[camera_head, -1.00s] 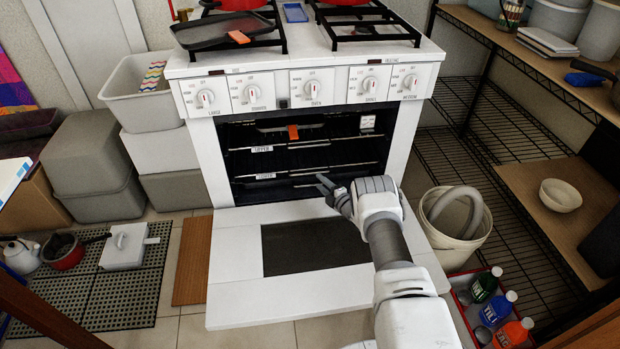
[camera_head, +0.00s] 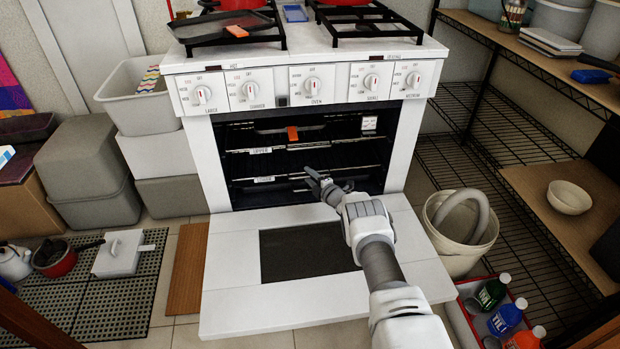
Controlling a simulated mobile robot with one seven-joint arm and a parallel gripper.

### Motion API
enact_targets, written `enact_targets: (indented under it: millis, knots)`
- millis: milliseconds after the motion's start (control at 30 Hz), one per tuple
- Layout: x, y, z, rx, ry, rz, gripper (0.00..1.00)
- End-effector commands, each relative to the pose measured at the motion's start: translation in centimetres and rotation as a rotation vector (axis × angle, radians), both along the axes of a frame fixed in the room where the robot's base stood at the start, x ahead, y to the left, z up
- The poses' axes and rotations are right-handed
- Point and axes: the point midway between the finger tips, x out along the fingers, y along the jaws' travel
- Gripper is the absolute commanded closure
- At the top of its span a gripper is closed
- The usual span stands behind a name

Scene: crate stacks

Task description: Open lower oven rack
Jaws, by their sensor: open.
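The white oven stands ahead with its door (camera_head: 228,275) folded down flat toward me. Inside the dark cavity, the upper rack (camera_head: 330,142) and the lower rack (camera_head: 285,179) lie one above the other, each with a small label at its front left. The lower rack sits inside the cavity. My gripper (camera_head: 312,178) is open at the cavity mouth, in front of the lower rack's front edge, right of its label (camera_head: 264,180). I cannot tell whether a finger touches the rack. My arm covers the right part of the door.
An orange item (camera_head: 292,134) shows near the upper rack. A bin with a hose (camera_head: 462,240) stands right of the door, with a red crate of bottles (camera_head: 473,298) in front. Grey boxes (camera_head: 85,170) stand at left. A wooden board (camera_head: 188,268) lies left of the door.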

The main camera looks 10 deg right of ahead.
Motion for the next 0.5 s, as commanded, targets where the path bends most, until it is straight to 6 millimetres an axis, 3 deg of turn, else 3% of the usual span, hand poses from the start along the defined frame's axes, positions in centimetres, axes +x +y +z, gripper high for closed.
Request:
enact_targets:
  millis: [33, 267, 500]
  knots:
    - [-0.01, 0.00, 0.00, 0.000, 0.000, 0.000, 0.61]
    - [-0.03, -0.01, -0.05, 0.000, 0.001, 0.000, 1.00]
    - [-0.09, -0.02, -0.19, 0.000, 0.003, -0.001, 1.00]
